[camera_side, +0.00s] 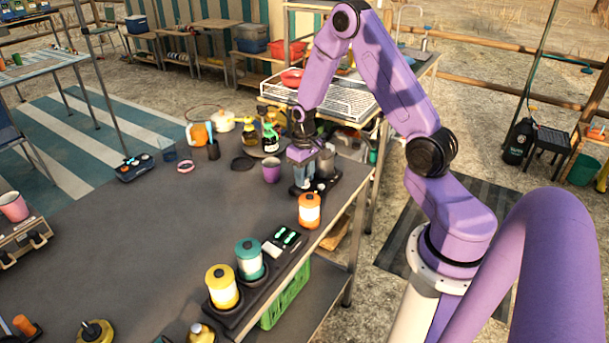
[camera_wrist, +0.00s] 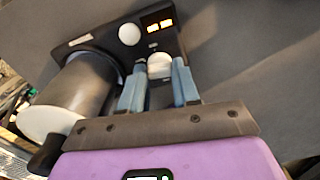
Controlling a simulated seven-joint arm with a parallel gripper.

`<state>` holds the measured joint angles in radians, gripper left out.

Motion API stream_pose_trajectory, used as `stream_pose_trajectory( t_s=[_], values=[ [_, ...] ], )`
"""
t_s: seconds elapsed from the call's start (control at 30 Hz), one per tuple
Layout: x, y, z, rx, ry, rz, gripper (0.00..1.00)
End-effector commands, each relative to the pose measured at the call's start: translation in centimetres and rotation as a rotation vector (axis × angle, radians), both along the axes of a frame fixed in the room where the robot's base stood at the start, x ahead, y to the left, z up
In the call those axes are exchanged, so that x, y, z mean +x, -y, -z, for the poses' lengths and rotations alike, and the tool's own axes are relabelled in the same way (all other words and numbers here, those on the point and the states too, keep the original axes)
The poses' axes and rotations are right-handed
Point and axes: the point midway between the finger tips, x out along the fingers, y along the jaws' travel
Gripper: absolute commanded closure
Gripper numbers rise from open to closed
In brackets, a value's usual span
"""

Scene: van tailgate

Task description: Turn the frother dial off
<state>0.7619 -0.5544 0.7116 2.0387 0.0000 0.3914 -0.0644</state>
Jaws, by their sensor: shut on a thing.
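The frother (camera_wrist: 95,45) is a dark unit with a grey metal jug (camera_wrist: 82,85) at its left in the wrist view. It also shows in the side view (camera_side: 329,186), partly hidden behind my gripper. One white knob (camera_wrist: 129,34) is free, left of the display. The other, the white dial (camera_wrist: 159,62), sits between my blue fingertips. My gripper (camera_wrist: 159,73) is shut on this dial; it also shows in the side view (camera_side: 303,188), pointing down. Any mark showing the dial's setting is too small to read.
Bottles (camera_side: 270,138) stand behind. The table's middle is largely clear.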

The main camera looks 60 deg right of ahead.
Motion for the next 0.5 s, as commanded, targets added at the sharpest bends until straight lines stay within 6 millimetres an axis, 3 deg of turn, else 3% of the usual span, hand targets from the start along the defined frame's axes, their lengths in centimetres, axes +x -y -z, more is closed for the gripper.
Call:
stream_pose_trajectory(
  t_s=[0.33, 0.37, 0.4, 0.43, 0.5],
  values=[
    [0.0, 0.0, -0.05, 0.0, 0.0, -0.019, 1.0],
    [0.01, 0.0, -0.06, 0.0, 0.0, -0.019, 0.66],
    [0.01, 0.0, -0.06, 0.0, 0.0, -0.018, 0.53],
    [0.01, 0.0, -0.05, 0.0, 0.0, -0.018, 0.44],
    [0.01, 0.0, -0.05, 0.0, 0.0, -0.018, 0.44]
  ],
)
